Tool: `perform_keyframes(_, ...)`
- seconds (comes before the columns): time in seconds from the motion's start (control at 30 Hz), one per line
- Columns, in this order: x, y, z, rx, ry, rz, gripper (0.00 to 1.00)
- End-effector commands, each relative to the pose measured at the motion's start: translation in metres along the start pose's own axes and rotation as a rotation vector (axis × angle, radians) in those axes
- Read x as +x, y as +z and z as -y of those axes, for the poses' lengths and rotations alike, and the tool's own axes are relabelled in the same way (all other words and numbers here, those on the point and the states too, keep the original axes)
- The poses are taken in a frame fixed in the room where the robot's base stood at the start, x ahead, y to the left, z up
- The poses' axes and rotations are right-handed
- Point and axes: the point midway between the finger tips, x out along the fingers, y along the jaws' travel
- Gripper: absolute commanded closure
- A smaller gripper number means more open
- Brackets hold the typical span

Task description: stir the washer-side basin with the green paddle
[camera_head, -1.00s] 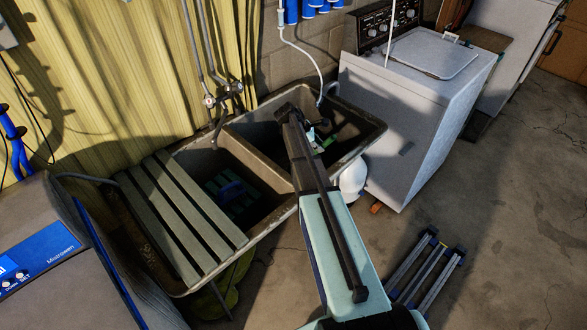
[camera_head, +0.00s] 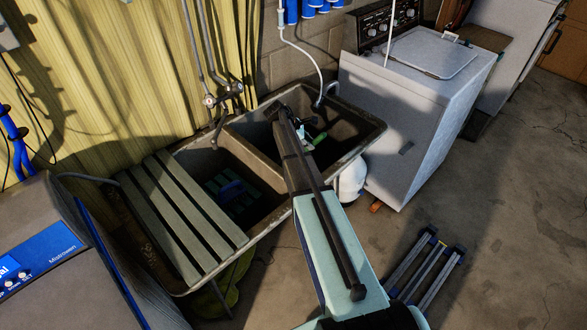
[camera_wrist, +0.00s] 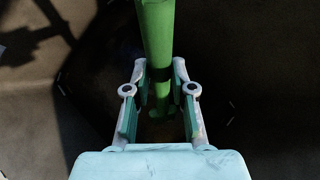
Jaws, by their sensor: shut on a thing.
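The green paddle (camera_head: 319,138) is in the right-hand basin (camera_head: 345,140), the one beside the washer. In the wrist view the paddle (camera_wrist: 156,35) runs between the fingers of my gripper (camera_wrist: 159,80), which is shut on it. A dark band crosses the paddle between the fingers, and a narrow green part shows below it. In the head view my gripper (camera_head: 304,132) is over the same basin, partly hidden by my arm. The paddle's far end and any contact with the basin floor cannot be made out.
A divider separates the left basin (camera_head: 215,165), which holds a dark slatted thing and something blue. Slats (camera_head: 185,215) cover the sink's left end. Taps (camera_head: 222,97) stand behind. The white washer (camera_head: 415,110) is close on the right. A folded metal frame (camera_head: 425,270) lies on the floor.

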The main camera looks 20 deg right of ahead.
Motion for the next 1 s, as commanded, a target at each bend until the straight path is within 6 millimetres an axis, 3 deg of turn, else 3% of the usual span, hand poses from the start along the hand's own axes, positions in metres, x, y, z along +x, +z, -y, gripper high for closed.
perform_keyframes(0.3, -0.017, -0.020, 0.010, -0.001, 0.000, 0.000, 1.00)
perform_keyframes(1.0, -0.030, -0.026, 0.048, 0.000, 0.000, 0.000, 1.00)
